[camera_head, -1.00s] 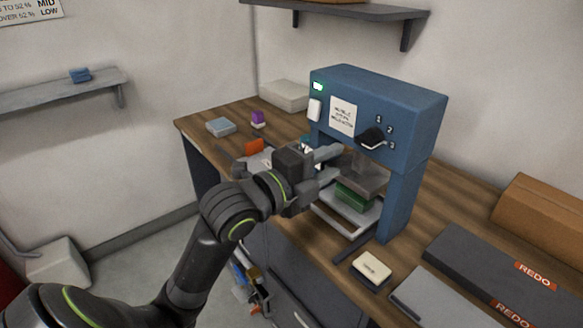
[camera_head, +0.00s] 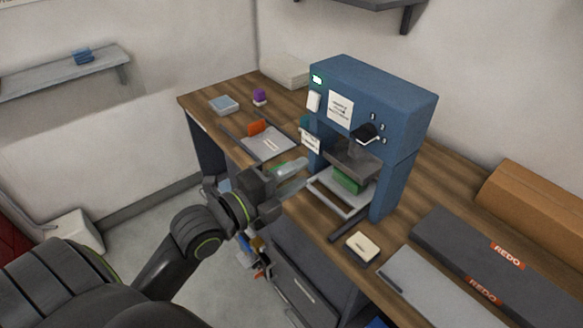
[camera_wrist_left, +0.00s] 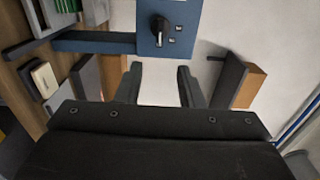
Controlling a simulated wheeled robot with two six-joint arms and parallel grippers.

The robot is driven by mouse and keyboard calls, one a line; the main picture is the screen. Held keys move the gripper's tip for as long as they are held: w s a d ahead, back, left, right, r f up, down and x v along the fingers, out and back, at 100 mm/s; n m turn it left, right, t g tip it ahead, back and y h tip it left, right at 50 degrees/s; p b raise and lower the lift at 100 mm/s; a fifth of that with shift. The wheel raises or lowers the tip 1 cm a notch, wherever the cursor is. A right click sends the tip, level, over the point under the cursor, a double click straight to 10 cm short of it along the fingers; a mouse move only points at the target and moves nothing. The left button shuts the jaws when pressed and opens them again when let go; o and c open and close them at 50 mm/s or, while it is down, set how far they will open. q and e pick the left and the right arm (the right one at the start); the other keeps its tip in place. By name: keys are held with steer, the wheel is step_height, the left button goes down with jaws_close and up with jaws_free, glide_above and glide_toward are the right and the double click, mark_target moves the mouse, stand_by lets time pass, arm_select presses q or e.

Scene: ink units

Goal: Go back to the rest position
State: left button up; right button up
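My left gripper (camera_head: 292,178) is in front of the blue press-like machine (camera_head: 370,95), near the table's front edge. In the left wrist view my left gripper (camera_wrist_left: 159,72) shows its two fingers apart with nothing between them. The machine's knob (camera_wrist_left: 159,27) shows beyond the fingers there. A green block (camera_head: 347,181) sits in the machine's opening, apart from the gripper. My right gripper is in neither view.
The wooden table (camera_head: 283,103) holds a grey tray (camera_head: 268,146) with an orange piece, a cream-topped pad (camera_head: 362,246), and dark boxes marked REDO (camera_head: 460,240). A brown carton (camera_head: 535,205) stands at the right. Open floor lies at the left.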

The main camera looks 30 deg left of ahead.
arm_select(q)
steer(key=shift+s+a, duration=0.1)
steer(key=shift+s, duration=0.15)
stand_by(0.4)
steer(key=w+a+f+n+g+y, duration=0.15)
steer(key=a+f+n, duration=0.25)
steer(key=f, duration=0.6)
steer(key=w+a+f+n+g+y, duration=0.1)
steer(key=a+f+n+g+y, duration=0.15)
steer(key=f, duration=0.75)
steer(key=w+a+f+n+g+y, duration=0.15)
steer(key=a+f+n, duration=0.3)
steer(key=f, duration=0.55)
steer(key=s+a+f+n+g+y, duration=0.1)
steer(key=s+f+n+g+y, duration=0.3)
steer(key=f, duration=0.6)
steer(key=s+f+n+g+h, duration=0.2)
steer(key=s+f+n, duration=0.2)
steer(key=s+f, duration=1.25)
steer(key=s+d+f+n+g, duration=0.2)
steer(key=s+f, duration=0.2)
steer(key=s, duration=0.5)
steer(key=s+d+f+n+g, duration=0.1)
steer(key=s+f, duration=0.3)
steer(key=s, duration=0.5)
steer(key=shift+d+f+n+g, duration=0.25)
steer(key=shift+d+n+g, duration=0.15)
steer(key=shift+d+g, duration=0.3)
